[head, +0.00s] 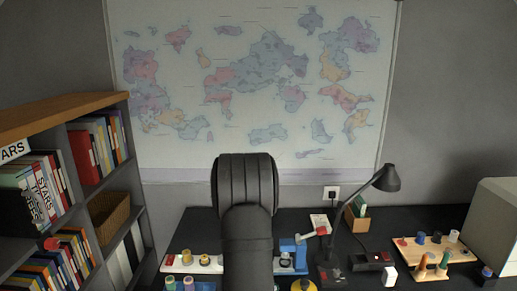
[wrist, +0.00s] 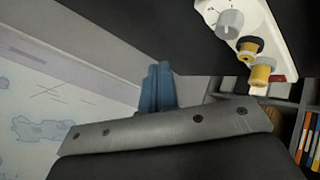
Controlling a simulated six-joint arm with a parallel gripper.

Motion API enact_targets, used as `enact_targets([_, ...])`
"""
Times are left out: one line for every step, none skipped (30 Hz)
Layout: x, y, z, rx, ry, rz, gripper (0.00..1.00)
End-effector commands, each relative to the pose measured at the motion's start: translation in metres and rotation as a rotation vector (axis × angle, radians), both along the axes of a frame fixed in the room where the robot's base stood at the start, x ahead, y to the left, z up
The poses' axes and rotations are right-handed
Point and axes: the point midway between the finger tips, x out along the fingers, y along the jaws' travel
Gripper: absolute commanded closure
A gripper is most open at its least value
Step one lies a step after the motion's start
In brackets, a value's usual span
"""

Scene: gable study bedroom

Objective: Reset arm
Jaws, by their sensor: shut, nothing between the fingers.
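My gripper (wrist: 158,88) shows in the wrist view as two blue fingers side by side, closed together with nothing between them. In the head view my dark arm rises in the middle, in front of the desk and the wall map, and hides the gripper.
The dark desk (head: 400,222) holds a white strip (head: 180,264) with small parts, a black lamp (head: 387,178), a wooden board (head: 450,247) with pegs, and a blue item (head: 292,248). A bookshelf (head: 110,101) stands left. The wrist view shows a white board (wrist: 262,15) with a grey knob.

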Motion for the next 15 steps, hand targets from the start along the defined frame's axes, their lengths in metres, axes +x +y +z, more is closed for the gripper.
enact_targets([0.009, -0.001, 0.003, -0.013, -0.016, -0.018, 1.0])
enact_targets([0.014, -0.001, 0.005, -0.02, -0.024, -0.028, 1.0])
enact_targets([0.019, -0.003, 0.007, -0.032, -0.033, -0.042, 1.0])
enact_targets([0.023, -0.004, 0.008, -0.042, -0.039, -0.051, 1.0])
enact_targets([0.027, -0.005, 0.009, -0.049, -0.044, -0.063, 1.0])
enact_targets([0.032, -0.006, 0.011, -0.06, -0.05, -0.077, 1.0])
enact_targets([0.035, -0.006, 0.012, -0.068, -0.054, -0.086, 1.0])
enact_targets([0.038, -0.007, 0.014, -0.077, -0.058, -0.096, 1.0])
enact_targets([0.043, -0.008, 0.015, -0.087, -0.062, -0.109, 1.0])
enact_targets([0.045, -0.009, 0.016, -0.094, -0.063, -0.121, 1.0])
enact_targets([0.049, -0.01, 0.018, -0.102, -0.065, -0.13, 1.0])
enact_targets([0.052, -0.011, 0.018, -0.112, -0.064, -0.144, 1.0])
enact_targets([0.055, -0.011, 0.019, -0.119, -0.065, -0.153, 1.0])
enact_targets([0.057, -0.012, 0.02, -0.127, -0.065, -0.163, 1.0])
enact_targets([0.06, -0.013, 0.021, -0.136, -0.061, -0.176, 1.0])
